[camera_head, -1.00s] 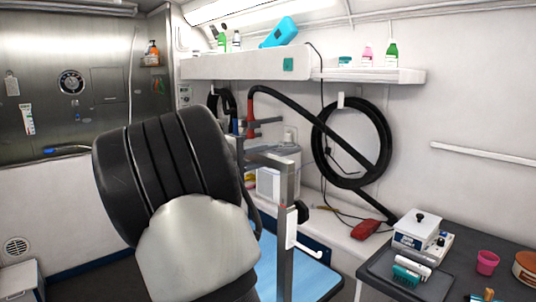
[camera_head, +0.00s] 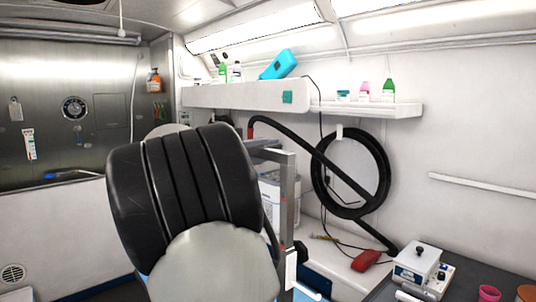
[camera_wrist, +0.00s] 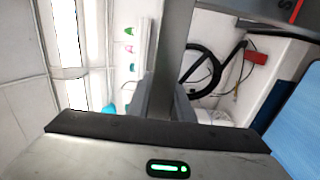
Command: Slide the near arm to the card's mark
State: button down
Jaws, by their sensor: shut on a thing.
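The grooming table's grey metal post (camera_head: 289,205) stands right of my black arm link in the head view. A grey horizontal bar (camera_head: 270,153) meets its top, and a small white card-like plate (camera_head: 291,270) is low on the post. In the wrist view, my gripper (camera_wrist: 166,100) is shut on a grey metal bar (camera_wrist: 176,45), which looks like the near arm. The bar runs up between the fingers. Another grey piece with a red mark (camera_wrist: 296,10) is at the top right. My arm hides the gripper in the head view. I cannot read any mark on the card.
The blue tabletop (camera_wrist: 305,125) is at the right in the wrist view. A black coiled hose (camera_head: 384,180) hangs on the wall. A shelf (camera_head: 400,110) holds bottles. A white box (camera_head: 418,264) and a pink cup (camera_head: 489,293) sit on the dark counter at right.

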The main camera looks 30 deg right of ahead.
jog(key=shift+r, duration=0.35)
jog(key=c, duration=1.6)
grip_release()
jog(key=shift+f, duration=0.15)
jog(key=a, duration=0.5)
jog(key=s+a, duration=0.1)
jog(key=a, duration=0.5)
jog(key=s+a+b, duration=0.1)
jog(key=a, duration=0.5)
jog(key=shift+s+a, duration=0.15)
jog(key=shift+a, duration=0.05)
